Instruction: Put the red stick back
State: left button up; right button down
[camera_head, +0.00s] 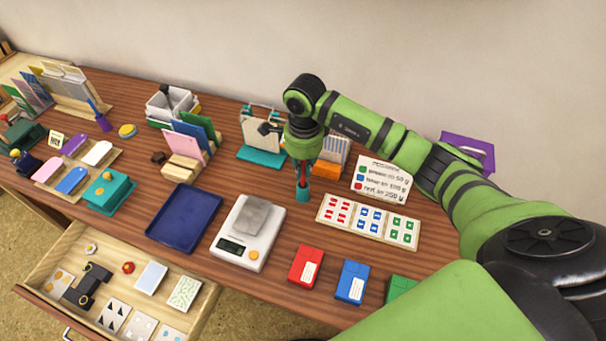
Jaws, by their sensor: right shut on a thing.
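My right gripper (303,160) points down over the back middle of the table. It is shut on the red stick (303,174), of which only a narrow red strip shows below the green wrist. A small teal holder (302,195) is directly under the stick. The stick's lower end meets the holder's top in the picture; I cannot tell how deep it sits. The upper part of the stick is hidden by the gripper. My left gripper is not in view.
A tray of red, blue and green pieces (324,217) lies just right of the holder, with a card (382,181) behind it. A scale (228,247) stands in front left. Red (303,258) and blue (346,290) boxes are in front. An open drawer (201,312) sticks out at lower left.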

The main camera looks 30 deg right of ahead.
aim_at(303, 186)
notch_tip(303, 186, down, 3)
jog(key=shift+f+p, duration=0.1)
jog(key=shift+p, duration=0.3)
jog(key=shift+f, duration=0.3)
jog(key=c, duration=1.3)
grip_release()
jog(key=shift+r, duration=0.4)
notch_tip(303, 186, up, 12)
jog(key=shift+s+d+f+b, duration=0.1)
jog(key=shift+f+b, duration=0.1)
jog(key=shift+b, duration=0.95)
